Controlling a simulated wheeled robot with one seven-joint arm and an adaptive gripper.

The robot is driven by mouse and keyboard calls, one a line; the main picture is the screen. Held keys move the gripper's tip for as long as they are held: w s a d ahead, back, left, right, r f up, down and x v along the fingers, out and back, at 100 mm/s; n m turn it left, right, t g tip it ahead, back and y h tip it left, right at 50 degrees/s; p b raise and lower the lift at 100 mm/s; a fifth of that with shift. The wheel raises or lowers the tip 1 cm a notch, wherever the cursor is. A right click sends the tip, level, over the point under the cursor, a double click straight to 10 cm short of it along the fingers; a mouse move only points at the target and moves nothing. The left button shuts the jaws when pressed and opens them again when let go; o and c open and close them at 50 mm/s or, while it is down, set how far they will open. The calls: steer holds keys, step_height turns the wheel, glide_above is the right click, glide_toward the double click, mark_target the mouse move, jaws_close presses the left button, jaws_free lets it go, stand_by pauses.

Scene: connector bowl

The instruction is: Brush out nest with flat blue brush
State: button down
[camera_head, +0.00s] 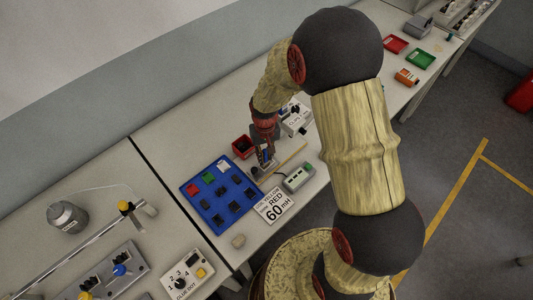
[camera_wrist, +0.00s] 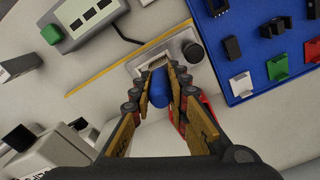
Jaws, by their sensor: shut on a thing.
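My gripper (camera_wrist: 159,83) is shut on the blue brush (camera_wrist: 159,92), whose rounded blue handle shows between the fingers in the wrist view. The brush points down at a small grey fixture (camera_wrist: 140,60), which seems to be the nest, with a pale slotted part in its middle and a black knob (camera_wrist: 192,52) at one side. The fingers hide part of the fixture, and I cannot tell whether the bristles touch it. In the head view my gripper (camera_head: 265,156) is over the same fixture, beside the blue tray (camera_head: 187,189).
The blue tray holds several black, red, green and white connectors. A red bin (camera_head: 242,147) stands behind my gripper. A thin yellow stick (camera_head: 292,158), a grey box with a green button (camera_head: 299,177) and a printed card (camera_head: 274,206) lie close to the fixture.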

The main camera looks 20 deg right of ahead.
steer(key=shift+d, duration=0.1)
steer(key=shift+w+d, duration=0.3)
steer(key=shift+d, duration=0.35)
steer(key=shift+a, duration=0.2)
steer(key=shift+s+a, duration=0.35)
steer(key=shift+a, duration=0.2)
steer(key=shift+w+d, duration=0.35)
steer(key=shift+d, duration=0.4)
steer(key=shift+a, duration=0.15)
steer(key=shift+s+a, duration=0.3)
steer(key=shift+a, duration=0.3)
